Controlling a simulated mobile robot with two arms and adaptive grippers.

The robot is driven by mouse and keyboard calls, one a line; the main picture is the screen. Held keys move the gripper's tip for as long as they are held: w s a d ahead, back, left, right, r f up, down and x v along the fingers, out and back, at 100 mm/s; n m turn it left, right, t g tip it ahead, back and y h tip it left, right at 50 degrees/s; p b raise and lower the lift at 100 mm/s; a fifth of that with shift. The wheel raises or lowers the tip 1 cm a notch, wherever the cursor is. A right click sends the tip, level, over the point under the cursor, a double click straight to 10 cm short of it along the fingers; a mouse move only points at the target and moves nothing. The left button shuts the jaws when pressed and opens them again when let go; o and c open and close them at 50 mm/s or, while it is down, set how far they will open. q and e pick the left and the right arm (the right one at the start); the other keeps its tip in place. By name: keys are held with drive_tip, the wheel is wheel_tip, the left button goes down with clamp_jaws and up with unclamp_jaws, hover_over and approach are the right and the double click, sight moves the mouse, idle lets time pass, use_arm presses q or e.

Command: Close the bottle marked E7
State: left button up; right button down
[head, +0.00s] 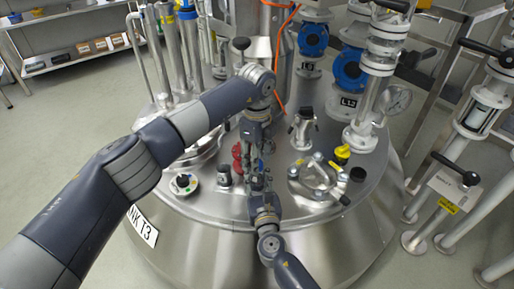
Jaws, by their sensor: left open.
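I cannot make out a bottle marked E7 or its cap in the head view. My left gripper (254,158) hangs pointing down over the middle of the tank lid, and it is open. My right gripper (260,182) comes up from the bottom of the picture, its fingers close to those of the left one. The two overlap, so I cannot tell if the right one is open or shut. A red part (237,157) and a small blue part show beside and behind the fingers. What they belong to is mostly hidden.
The steel tank lid (225,207) carries a round clamp fitting (317,178), a yellow-topped fitting (342,153), black caps and a gauge (397,99). Pipes with blue valves (313,38) rise at the back. Shelves (80,45) stand far left. Pipework with black handles crowds the right.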

use_arm(q)
drive_tip(key=shift+f, duration=0.3)
clamp_jaws()
drive_tip(key=shift+m, duration=1.7)
unclamp_jaws()
drive_tip(key=shift+r, duration=0.1)
